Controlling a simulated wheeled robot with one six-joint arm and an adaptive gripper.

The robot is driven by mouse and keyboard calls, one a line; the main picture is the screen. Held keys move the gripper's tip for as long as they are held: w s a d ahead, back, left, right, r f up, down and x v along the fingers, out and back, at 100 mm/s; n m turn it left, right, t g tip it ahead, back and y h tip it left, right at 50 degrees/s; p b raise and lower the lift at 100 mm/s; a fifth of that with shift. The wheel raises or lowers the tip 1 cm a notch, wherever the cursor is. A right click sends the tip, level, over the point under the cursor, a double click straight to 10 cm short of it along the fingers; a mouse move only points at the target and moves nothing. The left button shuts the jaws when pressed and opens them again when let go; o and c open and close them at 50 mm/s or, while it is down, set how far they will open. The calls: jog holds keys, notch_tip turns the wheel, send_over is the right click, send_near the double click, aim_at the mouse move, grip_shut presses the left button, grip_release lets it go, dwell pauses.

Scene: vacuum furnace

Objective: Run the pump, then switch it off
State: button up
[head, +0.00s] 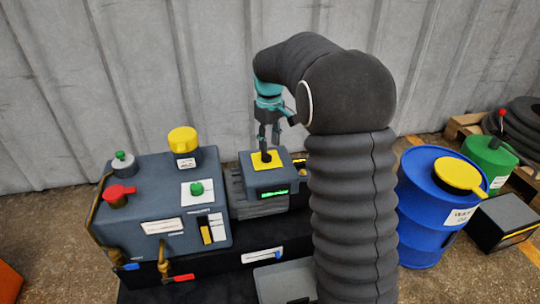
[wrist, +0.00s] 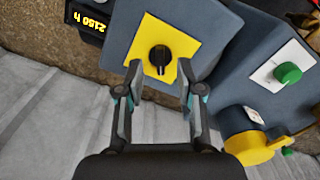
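A grey-blue pump box (head: 283,180) stands in the middle of the bench, with a green-lit display (head: 275,193) on its front. On its top is a yellow plate (head: 279,163) with a black rotary knob (head: 266,155). In the wrist view, the knob (wrist: 160,58) shows a ridge running roughly up and down the picture. My gripper (head: 268,141) is above the knob, pointing down. In the wrist view, its fingers (wrist: 159,70) are apart, one on each side of the knob, with gaps; nothing is held. I cannot tell whether the fingertips reach knob height.
Left of the pump is a grey-blue console (head: 150,205) with a red knob (head: 118,195), a green button (head: 197,188) and a yellow-capped post (head: 183,141). A blue drum (head: 425,215) stands right; a ribbed wall (head: 150,60) is behind.

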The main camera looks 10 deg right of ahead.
aim_at(270, 155)
jog(key=shift+f+b, duration=0.3)
jog(key=shift+f, duration=1.9)
grip_shut()
